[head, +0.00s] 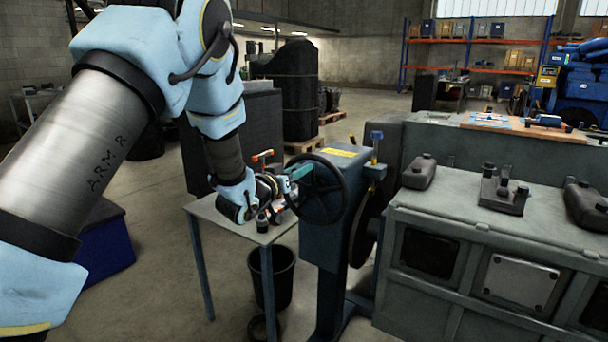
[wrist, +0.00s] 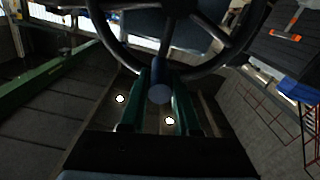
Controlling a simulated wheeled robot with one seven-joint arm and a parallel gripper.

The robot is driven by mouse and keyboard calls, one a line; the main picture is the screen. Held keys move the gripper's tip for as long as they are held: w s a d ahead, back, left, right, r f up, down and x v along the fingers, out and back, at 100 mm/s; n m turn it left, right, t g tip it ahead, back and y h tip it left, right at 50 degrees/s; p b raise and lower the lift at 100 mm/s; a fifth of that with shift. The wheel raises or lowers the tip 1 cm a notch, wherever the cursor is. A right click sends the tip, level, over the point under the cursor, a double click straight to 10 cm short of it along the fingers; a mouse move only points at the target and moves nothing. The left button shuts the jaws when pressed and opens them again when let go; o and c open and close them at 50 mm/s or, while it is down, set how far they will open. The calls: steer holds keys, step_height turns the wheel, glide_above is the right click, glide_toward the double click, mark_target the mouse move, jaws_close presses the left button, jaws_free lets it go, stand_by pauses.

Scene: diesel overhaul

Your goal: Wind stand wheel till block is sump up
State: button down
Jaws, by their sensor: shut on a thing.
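The stand wheel (head: 318,188) is a dark spoked handwheel on the left side of the blue-grey stand (head: 340,245). My gripper (head: 291,184) is at the wheel's left side. In the wrist view its two green fingers (wrist: 160,92) close around the wheel's dark bluish handle, whose round end (wrist: 159,94) shows between them. The wheel's rim (wrist: 105,35) and spokes arch above the fingers. A large grey body with rectangular side openings, apparently the block (head: 462,235), is right of the stand. I cannot tell for certain which way up it is.
A small table (head: 210,212) stands left of the stand, partly behind my gripper, with a black bin (head: 272,275) below. A blue box (head: 105,245) is on the floor at left. Floor between the blue box and table is clear.

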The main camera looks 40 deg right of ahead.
steer(key=c, duration=0.7)
jaws_free()
steer(key=shift+s, duration=0.1)
steer(key=shift+o, duration=0.2)
steer(key=shift+a, duration=0.1)
steer(key=b+v, duration=0.2)
steer(key=v, duration=0.8)
steer(key=shift+a, duration=0.3)
